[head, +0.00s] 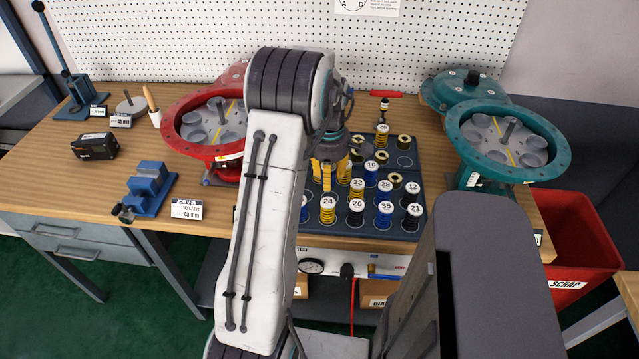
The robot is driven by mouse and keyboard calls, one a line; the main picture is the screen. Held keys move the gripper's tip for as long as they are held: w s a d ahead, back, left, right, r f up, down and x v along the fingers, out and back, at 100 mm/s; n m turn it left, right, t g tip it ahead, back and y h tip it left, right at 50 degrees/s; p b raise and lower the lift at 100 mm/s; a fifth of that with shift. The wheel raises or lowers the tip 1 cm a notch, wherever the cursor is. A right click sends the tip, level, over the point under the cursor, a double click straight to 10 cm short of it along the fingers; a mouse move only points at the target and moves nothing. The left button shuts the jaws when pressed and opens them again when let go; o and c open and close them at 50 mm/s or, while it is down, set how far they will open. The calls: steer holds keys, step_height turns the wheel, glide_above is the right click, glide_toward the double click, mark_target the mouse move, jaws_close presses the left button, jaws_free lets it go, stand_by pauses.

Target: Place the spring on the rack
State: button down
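The rack (412,174) is a dark blue board with round spots on the wooden bench, right of my arm. Numbered springs stand upright on it: yellow 24 (328,213), dark 20 (356,217), blue 35 (383,218), dark 21 (411,221), and several more behind. A yellow spring (382,141) stands near the back. My gripper (334,176), with yellow fingers, points down over the rack's left part, behind spring 24. My arm hides part of the rack's left side. I cannot tell whether the fingers hold a spring or how far apart they are.
A red actuator housing (176,147) stands left of my arm; teal housings (500,140) stand right. A blue vise (150,190), black box (95,147) and label card (187,209) lie on the left. A red scrap bin (585,240) stands beyond the bench's right end.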

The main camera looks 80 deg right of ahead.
mark_target(319, 197)
steer(key=shift+w+f, duration=0.4)
steer(key=shift+w, duration=0.25)
steer(key=shift+w+f, duration=0.35)
steer(key=shift+w, duration=0.25)
steer(key=shift+f, duration=2)
steer(key=shift+f, duration=0.1)
steer(key=c, duration=1)
jaws_free()
steer(key=shift+o, duration=0.2)
step_height(319, 197, up, 12)
steer(key=shift+a, duration=0.1)
